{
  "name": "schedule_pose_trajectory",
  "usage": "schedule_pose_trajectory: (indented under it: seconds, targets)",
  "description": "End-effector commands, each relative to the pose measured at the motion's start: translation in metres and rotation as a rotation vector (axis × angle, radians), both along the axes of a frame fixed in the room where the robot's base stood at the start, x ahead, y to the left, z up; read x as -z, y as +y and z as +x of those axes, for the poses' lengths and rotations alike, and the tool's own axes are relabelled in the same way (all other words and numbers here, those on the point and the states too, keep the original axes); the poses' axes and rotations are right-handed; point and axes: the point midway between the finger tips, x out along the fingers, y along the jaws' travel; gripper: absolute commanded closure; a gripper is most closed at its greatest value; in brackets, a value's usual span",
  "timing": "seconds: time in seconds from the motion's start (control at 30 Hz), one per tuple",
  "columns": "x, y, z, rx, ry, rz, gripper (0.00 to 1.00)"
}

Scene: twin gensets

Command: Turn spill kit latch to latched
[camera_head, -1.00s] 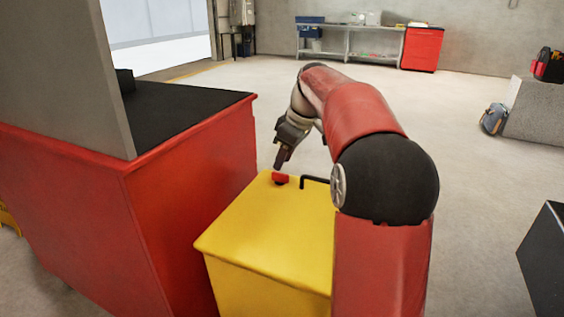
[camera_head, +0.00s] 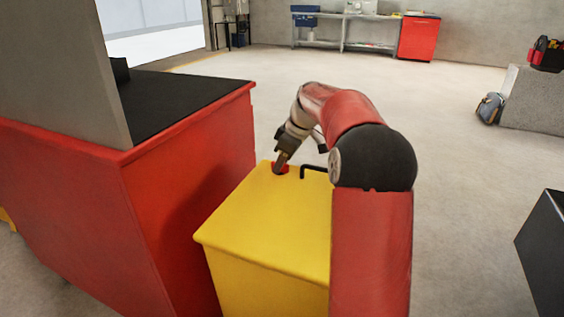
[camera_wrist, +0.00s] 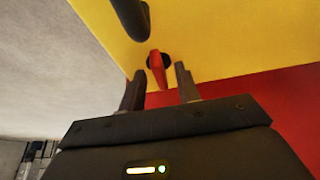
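The yellow spill kit box (camera_head: 270,220) stands beside the red cabinet, its lid facing up. The red latch (camera_head: 280,168) sits near the lid's far left edge. It also shows in the wrist view (camera_wrist: 158,70) as a red lever on a dark round base, between and just beyond the fingertips. My gripper (camera_head: 281,161) points down at the latch; in the wrist view my gripper (camera_wrist: 160,84) has its two fingers apart, one on each side of the lever. I cannot tell whether either finger touches it.
A black handle (camera_head: 314,170) stands on the lid right of the latch, and is close above the fingers in the wrist view (camera_wrist: 130,18). The red cabinet (camera_head: 190,190) is close on the left. A dark box (camera_head: 545,245) stands at the right; open floor lies beyond.

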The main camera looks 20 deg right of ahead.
Motion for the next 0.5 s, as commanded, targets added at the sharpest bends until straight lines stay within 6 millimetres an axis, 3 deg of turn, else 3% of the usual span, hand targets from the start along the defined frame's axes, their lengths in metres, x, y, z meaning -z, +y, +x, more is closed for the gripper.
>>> schedule_pose_trajectory:
  seconds: [0.13, 0.37, 0.5]
  targets:
    - [-0.0002, 0.0001, -0.0001, 0.000, 0.000, 0.000, 0.67]
    - [-0.0005, 0.0001, -0.0001, 0.000, 0.000, 0.000, 0.97]
    - [-0.0006, 0.0000, -0.0001, 0.000, 0.000, 0.000, 1.00]
